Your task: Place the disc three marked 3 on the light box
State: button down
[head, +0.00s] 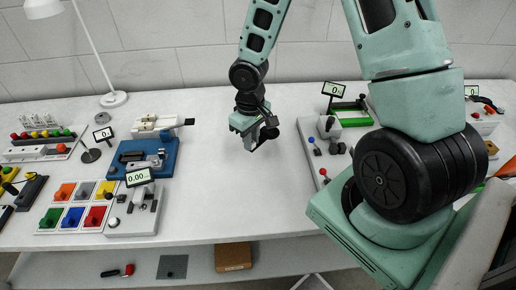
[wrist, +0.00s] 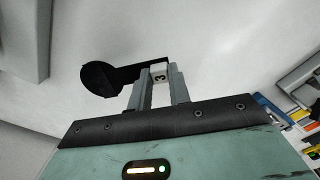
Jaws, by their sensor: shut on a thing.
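The disc marked 3 (wrist: 98,79) is a flat black round piece with a black arm that leads to a small white block bearing a "3". My gripper (wrist: 160,84) is shut on that block, and the round part sticks out to the left in the wrist view. In the head view my gripper (head: 254,140) hangs above the middle of the white table, with the black disc (head: 269,133) at its right side. I cannot tell surely which thing is the light box.
The white table (head: 225,190) is bare below my gripper. To the left stand a blue fixture (head: 133,165), coloured tiles (head: 74,216) and a lamp (head: 113,99). A panel with knobs (head: 322,150) lies to the right. A brown box (head: 233,257) is on the lower shelf.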

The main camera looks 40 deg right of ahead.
aim_at(252, 162)
jog(key=shift+f+b, duration=0.35)
jog(key=shift+f, duration=2.4)
jog(key=shift+f, duration=0.2)
jog(key=c, duration=1.3)
grip_release()
jog(key=shift+r, duration=0.1)
